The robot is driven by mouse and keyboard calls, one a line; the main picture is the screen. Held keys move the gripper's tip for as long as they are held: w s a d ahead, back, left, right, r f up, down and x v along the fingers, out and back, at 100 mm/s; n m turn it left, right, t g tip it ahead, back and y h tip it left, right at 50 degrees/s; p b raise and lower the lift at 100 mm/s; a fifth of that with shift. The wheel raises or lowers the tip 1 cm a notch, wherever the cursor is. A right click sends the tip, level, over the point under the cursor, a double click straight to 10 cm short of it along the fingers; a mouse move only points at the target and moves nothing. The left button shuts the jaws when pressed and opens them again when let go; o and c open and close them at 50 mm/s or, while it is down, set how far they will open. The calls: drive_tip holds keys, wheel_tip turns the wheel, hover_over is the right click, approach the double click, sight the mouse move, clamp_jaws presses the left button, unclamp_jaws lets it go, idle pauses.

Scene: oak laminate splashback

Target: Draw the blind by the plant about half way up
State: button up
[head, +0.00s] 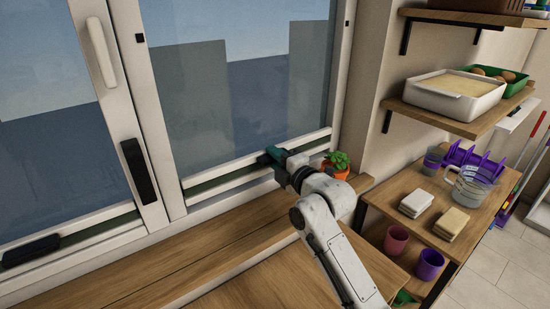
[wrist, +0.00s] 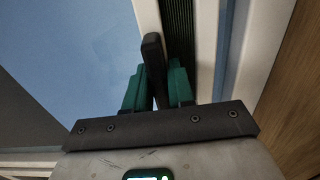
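The blind by the plant is a dark pleated strip (wrist: 178,25), gathered low along the bottom of the right-hand window, with its pale rail (head: 225,180) next to it. A black handle (wrist: 153,55) sits on that rail. The small potted plant (head: 337,162) stands just right of my gripper on the sill.
The left window has its own low blind with a black handle (head: 31,250). A dark window latch (head: 139,170) is on the frame. Wooden shelves (head: 456,115) and a side table (head: 400,187) with cups and a jug stand right. The wooden sill (head: 130,272) is clear at left.

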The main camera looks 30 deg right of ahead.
clamp_jaws()
